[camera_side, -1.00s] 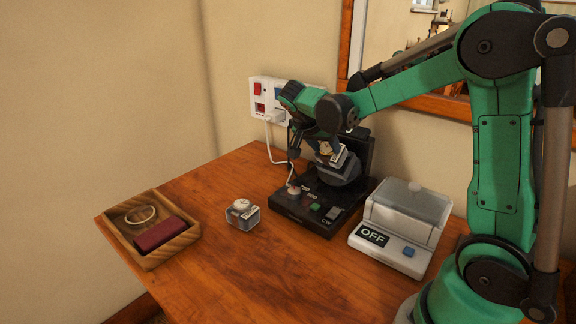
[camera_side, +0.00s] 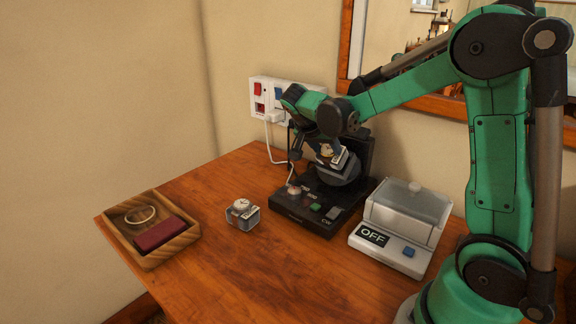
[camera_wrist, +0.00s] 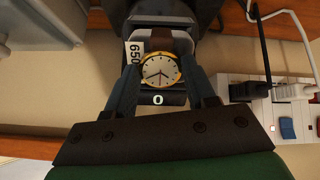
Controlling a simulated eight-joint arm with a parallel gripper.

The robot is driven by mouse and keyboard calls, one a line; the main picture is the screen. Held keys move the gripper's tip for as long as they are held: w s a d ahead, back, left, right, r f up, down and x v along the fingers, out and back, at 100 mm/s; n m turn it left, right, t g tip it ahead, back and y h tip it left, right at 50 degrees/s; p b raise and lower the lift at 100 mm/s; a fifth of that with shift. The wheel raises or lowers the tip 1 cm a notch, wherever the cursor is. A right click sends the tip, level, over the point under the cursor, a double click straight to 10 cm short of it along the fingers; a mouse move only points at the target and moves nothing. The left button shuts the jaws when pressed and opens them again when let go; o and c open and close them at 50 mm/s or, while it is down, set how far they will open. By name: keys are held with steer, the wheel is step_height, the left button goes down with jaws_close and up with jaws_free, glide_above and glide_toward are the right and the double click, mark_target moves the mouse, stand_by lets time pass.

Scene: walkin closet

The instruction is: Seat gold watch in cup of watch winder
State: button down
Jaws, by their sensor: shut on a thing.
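The gold watch (camera_wrist: 160,72) shows a round cream dial with a gold rim in the wrist view. My gripper (camera_wrist: 163,80) is shut on it, one finger on each side. In the side view my gripper (camera_side: 318,148) is at the cup (camera_side: 340,172) of the black watch winder (camera_side: 306,208). The watch sits at or in the cup's mouth. I cannot tell how deep it is. The watch is partly hidden by the arm in the side view.
A white box with a clear lid and an OFF display (camera_side: 373,237) stands right of the winder. A small clear box with a round white top (camera_side: 242,214) and a wooden tray (camera_side: 152,258) are to the left. A wall socket strip (camera_side: 262,97) is behind.

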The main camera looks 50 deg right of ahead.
steer(key=shift+x, duration=1.35)
stand_by(1.3)
steer(key=shift+c, duration=1.1)
jaws_free()
steer(key=shift+v, duration=2.8)
steer(key=s+a+n+t+y, duration=0.3)
steer(key=a+n+y, duration=0.1)
steer(key=a+n, duration=0.3)
steer(key=s+a+f+n+t+y, duration=0.1)
steer(key=s+a+n+t+y, duration=0.2)
steer(key=a+n, duration=0.5)
steer(key=shift+s+a+t+y, duration=0.4)
steer(key=shift+a+t+y, duration=0.15)
steer(key=shift+a, duration=0.3)
